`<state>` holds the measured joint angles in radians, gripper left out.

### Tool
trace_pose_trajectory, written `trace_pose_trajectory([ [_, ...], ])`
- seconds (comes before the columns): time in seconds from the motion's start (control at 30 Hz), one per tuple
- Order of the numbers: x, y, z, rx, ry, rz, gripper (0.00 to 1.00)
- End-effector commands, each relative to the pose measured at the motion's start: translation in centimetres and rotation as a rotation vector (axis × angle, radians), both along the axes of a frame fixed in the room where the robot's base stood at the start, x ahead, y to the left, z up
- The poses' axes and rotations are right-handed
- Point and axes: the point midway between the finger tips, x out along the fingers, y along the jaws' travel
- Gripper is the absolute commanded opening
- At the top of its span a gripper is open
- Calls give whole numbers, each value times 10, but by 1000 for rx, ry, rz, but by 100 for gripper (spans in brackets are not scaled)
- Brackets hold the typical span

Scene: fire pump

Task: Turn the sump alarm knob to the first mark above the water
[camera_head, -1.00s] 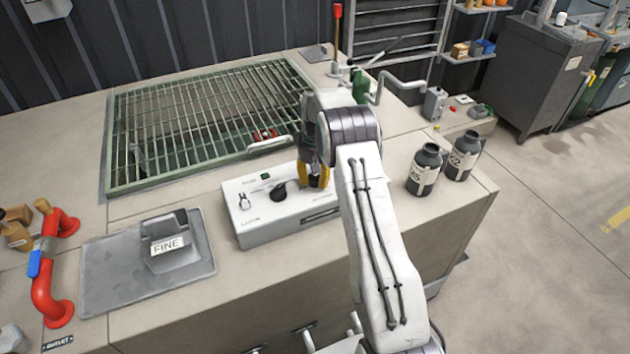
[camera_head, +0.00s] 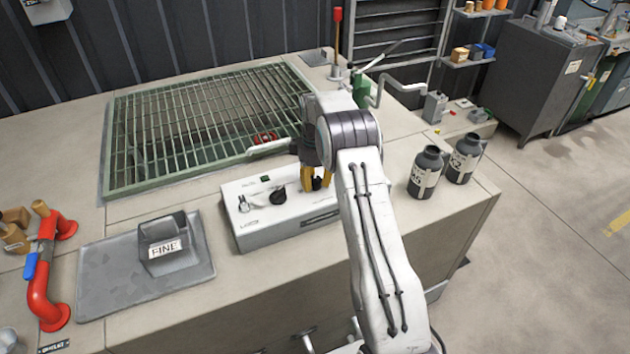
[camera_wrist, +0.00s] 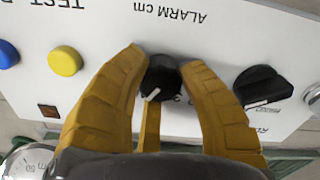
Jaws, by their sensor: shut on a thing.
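The white control box (camera_head: 262,233) stands on the bench in front of the grated sump (camera_head: 107,155). In the wrist view its panel carries the upside-down words "ALARM cm" and a small black alarm knob (camera_wrist: 163,76) with a white pointer line aimed to the lower left. My gripper (camera_head: 316,182) is over the right part of the box. Its yellow fingers also show in the wrist view (camera_wrist: 165,85), shut around the alarm knob. The fingers hide most of the scale, and the water level cannot be read.
A larger black knob (camera_wrist: 262,86) sits beside the alarm knob on the panel. A yellow button (camera_wrist: 65,61) and a blue button (camera_wrist: 7,54) are on the other side. Two dark bottles (camera_head: 427,172) stand right of my arm.

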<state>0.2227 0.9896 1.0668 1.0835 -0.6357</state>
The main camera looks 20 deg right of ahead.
Motion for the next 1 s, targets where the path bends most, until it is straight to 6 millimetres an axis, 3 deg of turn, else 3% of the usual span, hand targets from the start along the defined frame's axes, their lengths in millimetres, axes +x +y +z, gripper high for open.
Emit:
trace_pose_trajectory([
  [0.37, -3, 1, -3, 3, 11, 4, 3],
  [0.4, -3, 1, -4, 3, 11, 4, 37],
  [0.67, -1, 0, -2, 2, 6, 3, 61],
  [1.0, 0, 0, 3, 1, 1, 3, 62],
])
